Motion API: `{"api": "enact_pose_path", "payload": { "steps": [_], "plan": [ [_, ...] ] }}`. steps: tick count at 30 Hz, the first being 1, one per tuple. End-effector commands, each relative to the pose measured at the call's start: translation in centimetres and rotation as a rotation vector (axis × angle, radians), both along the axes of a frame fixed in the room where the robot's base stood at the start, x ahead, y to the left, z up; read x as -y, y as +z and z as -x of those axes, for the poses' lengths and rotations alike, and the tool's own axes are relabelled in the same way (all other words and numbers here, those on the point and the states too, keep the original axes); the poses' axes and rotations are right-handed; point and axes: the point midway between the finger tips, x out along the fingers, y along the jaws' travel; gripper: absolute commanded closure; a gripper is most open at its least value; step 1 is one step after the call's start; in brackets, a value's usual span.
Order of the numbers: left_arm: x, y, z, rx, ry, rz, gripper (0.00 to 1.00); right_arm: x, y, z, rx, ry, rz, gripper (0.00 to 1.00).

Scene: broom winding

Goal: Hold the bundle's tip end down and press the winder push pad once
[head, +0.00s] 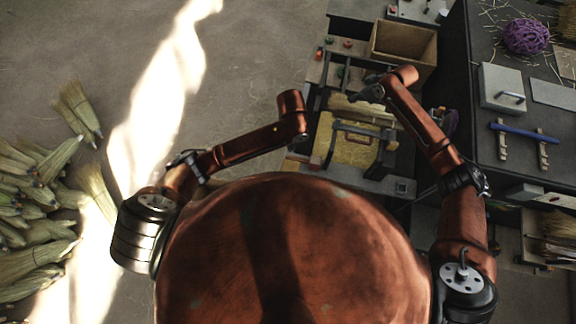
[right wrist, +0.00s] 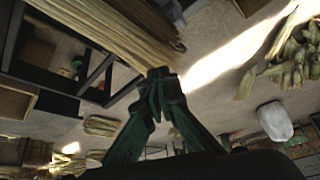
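The bundle (head: 358,108) is a tan sheaf of straw lying across the winder, partly hidden by my right arm. In the right wrist view its straw (right wrist: 112,32) runs from the upper left to an end near the fingertips. The winder (head: 352,150) has a yellowish bed with a dark frame over it. I cannot make out the push pad for certain. My right gripper (right wrist: 160,78) has its green fingers together, with nothing visible between them; contact with the straw cannot be judged. My left arm ends at the winder's left side; its fingers are hidden in the head view.
An open cardboard box (head: 403,42) stands behind the winder. A dark bench (head: 510,185) at the right carries a purple ball (head: 526,36) and a blue-handled tool (head: 527,132). Several straw bundles (head: 40,235) lie on the floor at left. The floor between is clear.

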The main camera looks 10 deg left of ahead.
Motion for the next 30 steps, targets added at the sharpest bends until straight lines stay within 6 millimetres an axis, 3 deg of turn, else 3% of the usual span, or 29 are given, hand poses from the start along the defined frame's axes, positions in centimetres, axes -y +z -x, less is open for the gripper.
{"api": "enact_pose_path", "payload": {
  "steps": [15, 26, 30],
  "plan": [
    [0.0, 1.1, 0.0, 0.000, 0.000, 0.000, 1.00, 0.0, 2.4, 0.0, 0.000, 0.001, 0.001, 1.00],
    [0.0, 1.1, 0.0, 0.000, 0.000, 0.000, 1.00, 0.1, 2.6, 0.0, 0.000, 0.000, 0.000, 1.00],
    [0.0, 1.1, 0.0, 0.000, 0.000, 0.000, 1.00, 0.6, 3.8, 0.2, 0.002, -0.001, 0.000, 1.00]
  ]
}}
